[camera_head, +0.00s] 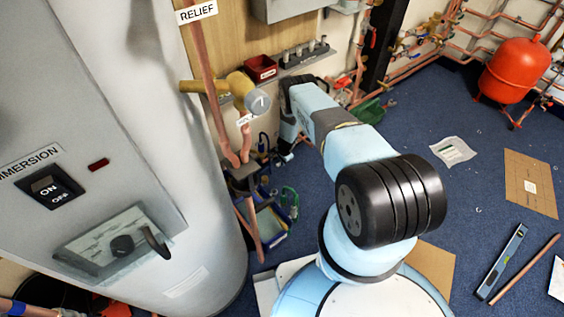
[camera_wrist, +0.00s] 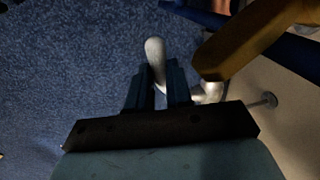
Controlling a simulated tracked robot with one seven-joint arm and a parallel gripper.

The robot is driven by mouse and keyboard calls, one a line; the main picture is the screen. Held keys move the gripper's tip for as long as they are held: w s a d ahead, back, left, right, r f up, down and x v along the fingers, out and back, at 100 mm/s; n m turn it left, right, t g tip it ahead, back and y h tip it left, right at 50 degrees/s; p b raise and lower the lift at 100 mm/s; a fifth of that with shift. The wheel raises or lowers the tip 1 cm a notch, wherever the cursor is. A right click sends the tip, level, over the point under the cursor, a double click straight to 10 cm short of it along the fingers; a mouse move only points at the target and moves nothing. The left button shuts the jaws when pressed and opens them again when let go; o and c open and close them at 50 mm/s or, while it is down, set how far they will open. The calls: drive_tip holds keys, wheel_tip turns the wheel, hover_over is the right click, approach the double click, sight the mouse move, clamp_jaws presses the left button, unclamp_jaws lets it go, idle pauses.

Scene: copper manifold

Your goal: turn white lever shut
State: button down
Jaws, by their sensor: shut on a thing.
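The white lever (camera_wrist: 155,50) shows in the wrist view as a pale, rounded bar standing out between the fingers of my gripper (camera_wrist: 157,82). The two dark blue fingers are shut on it, one on each side. Its lower part is hidden between the fingers and behind the dark gripper body. A pale metal fitting (camera_wrist: 209,91) lies just right of the fingers, under a brass-coloured body (camera_wrist: 243,38). In the head view the lever cannot be made out. My arm reaches away from the camera there, towards the pipework beside the white cylinder.
In the head view the large white cylinder (camera_head: 105,120) fills the left. A copper pipe (camera_head: 206,75) and a brass valve (camera_head: 238,88) stand close to my arm. A red vessel (camera_head: 515,68) stands at the far right. A level (camera_head: 501,262) lies on the blue floor.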

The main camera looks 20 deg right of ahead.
drive_tip(key=shift+d+r+g+y, duration=0.25)
drive_tip(key=shift+g+y, duration=0.05)
drive_tip(key=shift+y, duration=0.4)
drive_tip(key=c, duration=1)
unclamp_jaws()
drive_tip(key=shift+c, duration=0.2)
drive_tip(key=shift+r, duration=0.1)
drive_tip(key=v, duration=1.1)
drive_tip(key=shift+r, duration=0.35)
drive_tip(key=shift+s, duration=0.1)
